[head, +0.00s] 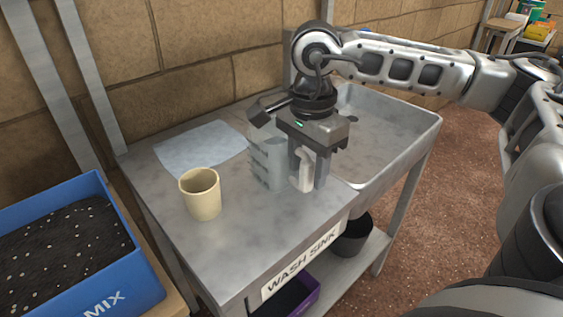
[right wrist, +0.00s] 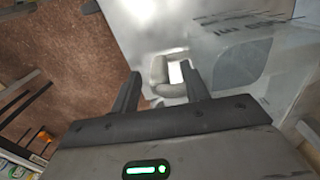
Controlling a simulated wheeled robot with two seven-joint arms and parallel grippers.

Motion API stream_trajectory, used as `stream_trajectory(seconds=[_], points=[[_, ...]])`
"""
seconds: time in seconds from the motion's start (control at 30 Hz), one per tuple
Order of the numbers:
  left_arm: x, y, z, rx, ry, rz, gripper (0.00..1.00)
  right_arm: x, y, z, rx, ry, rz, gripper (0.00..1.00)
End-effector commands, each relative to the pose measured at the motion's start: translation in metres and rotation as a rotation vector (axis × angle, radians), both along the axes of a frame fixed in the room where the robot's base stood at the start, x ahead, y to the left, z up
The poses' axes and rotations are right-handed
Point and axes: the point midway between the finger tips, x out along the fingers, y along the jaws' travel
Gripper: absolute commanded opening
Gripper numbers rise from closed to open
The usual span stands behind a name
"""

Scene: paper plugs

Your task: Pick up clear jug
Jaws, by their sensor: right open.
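The clear jug (head: 266,162) stands upright on the grey sink counter, with markings on its side and a pale handle (head: 305,170) on its right. My right gripper (head: 309,168) points down at the handle with its fingers open. In the right wrist view, the handle (right wrist: 161,77) shows just beyond and between the two fingertips (right wrist: 164,82), and the see-through jug body (right wrist: 238,62) lies to the right. I cannot tell whether a finger touches the handle. The gripper hides part of the jug's upper right side. My left gripper is not in view.
A cream cup (head: 201,196) stands left of the jug on the counter (head: 235,235). A pale blue sheet (head: 200,147) lies behind the cup. The sink basin (head: 385,135) is to the right. A blue bin of dark mix (head: 120,285) stands at lower left.

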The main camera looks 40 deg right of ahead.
Motion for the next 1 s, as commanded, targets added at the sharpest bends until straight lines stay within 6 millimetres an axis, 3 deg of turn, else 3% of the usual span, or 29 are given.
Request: stream_trajectory(seconds=[0.07,0.23,0.67,0.87,1.0], points=[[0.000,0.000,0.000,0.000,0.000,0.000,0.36,0.000,0.000,0.000,0.000,0.000,0.000,0.45],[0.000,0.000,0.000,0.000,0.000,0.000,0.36,0.000,0.000,0.000,0.000,0.000,0.000,0.01],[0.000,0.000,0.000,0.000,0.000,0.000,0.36,0.000,0.000,0.005,-0.001,-0.001,0.000,0.00],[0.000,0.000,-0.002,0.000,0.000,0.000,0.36,0.001,0.000,0.029,0.000,-0.004,0.000,0.00],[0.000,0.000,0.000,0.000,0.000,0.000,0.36,-0.018,0.005,0.055,-0.002,-0.006,0.004,0.00]])
